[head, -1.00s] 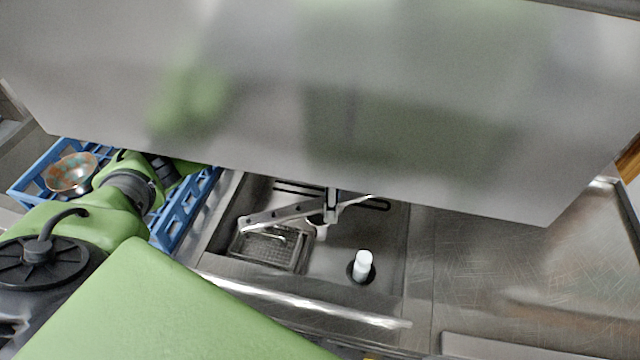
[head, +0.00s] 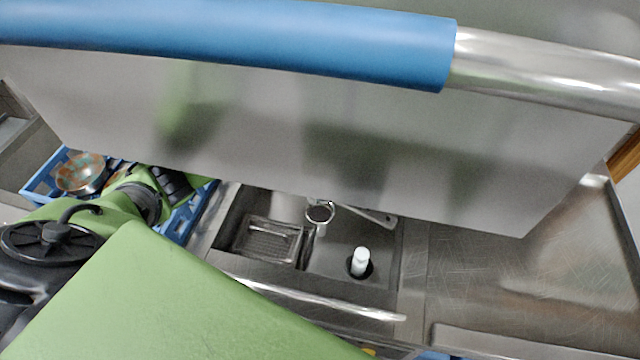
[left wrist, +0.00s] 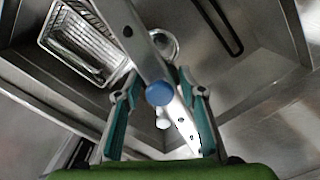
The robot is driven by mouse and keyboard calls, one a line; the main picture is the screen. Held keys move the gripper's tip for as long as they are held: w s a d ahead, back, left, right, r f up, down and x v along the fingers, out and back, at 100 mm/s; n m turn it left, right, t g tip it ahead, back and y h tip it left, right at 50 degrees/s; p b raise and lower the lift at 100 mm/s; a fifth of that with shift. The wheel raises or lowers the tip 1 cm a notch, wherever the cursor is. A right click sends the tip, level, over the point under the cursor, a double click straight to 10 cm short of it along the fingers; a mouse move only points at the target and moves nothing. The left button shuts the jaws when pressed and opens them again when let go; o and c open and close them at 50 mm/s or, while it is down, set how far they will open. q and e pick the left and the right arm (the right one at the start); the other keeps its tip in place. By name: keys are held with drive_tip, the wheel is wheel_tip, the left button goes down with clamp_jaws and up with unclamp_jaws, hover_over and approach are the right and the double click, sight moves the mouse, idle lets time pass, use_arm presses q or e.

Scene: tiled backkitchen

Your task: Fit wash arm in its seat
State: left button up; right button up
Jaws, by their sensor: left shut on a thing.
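The wash arm (left wrist: 133,40) is a long grey metal bar with holes and a blue round cap, crossing the left wrist view diagonally. My left gripper (left wrist: 158,84) is shut on it, with teal fingers on either side. In the head view my left gripper is hidden behind the raised hood, and only a grey bar end (head: 372,215), probably the wash arm's, shows. A metal ring on a short post, apparently the seat (head: 320,213), stands in the tank; the ring (left wrist: 165,43) shows beyond the bar in the left wrist view. The bar looks apart from it, though the height gap is unclear.
The steel hood (head: 270,150) with its blue handle (head: 230,45) covers the upper head view. A filter basket (head: 268,240) and white standpipe (head: 360,262) are in the tank. A blue rack (head: 40,185) holding a bowl (head: 82,175) is at left. The right counter is clear.

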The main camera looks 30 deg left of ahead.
use_arm(q)
drive_tip(key=n, duration=0.1)
drive_tip(key=a+f+n, duration=0.1)
drive_tip(key=n, duration=0.1)
drive_tip(key=shift+w+n, duration=0.15)
drive_tip(key=shift+n, duration=0.15)
drive_tip(key=b, duration=0.4)
hover_over(320, 216)
drive_tip(key=shift+w+a+f, duration=0.1)
drive_tip(key=shift+w+f, duration=0.05)
drive_tip(key=shift+f, duration=1.05)
drive_tip(key=shift+w+f, duration=0.1)
drive_tip(key=shift+f, duration=1.1)
drive_tip(key=shift+f+b, duration=0.7)
drive_tip(key=shift+f, duration=0.55)
drive_tip(key=shift+s+f, duration=0.2)
drive_tip(key=shift+s+f, duration=0.1)
drive_tip(key=shift+f, duration=0.05)
drive_tip(key=shift+s+d+f+b, duration=0.2)
drive_tip(key=shift+f+b, duration=0.1)
drive_tip(key=o, duration=1.4)
drive_tip(key=shift+w+a+f, duration=0.1)
drive_tip(key=shift+w+f, duration=0.1)
drive_tip(key=shift+w, duration=0.1)
drive_tip(key=shift+s+r, duration=0.1)
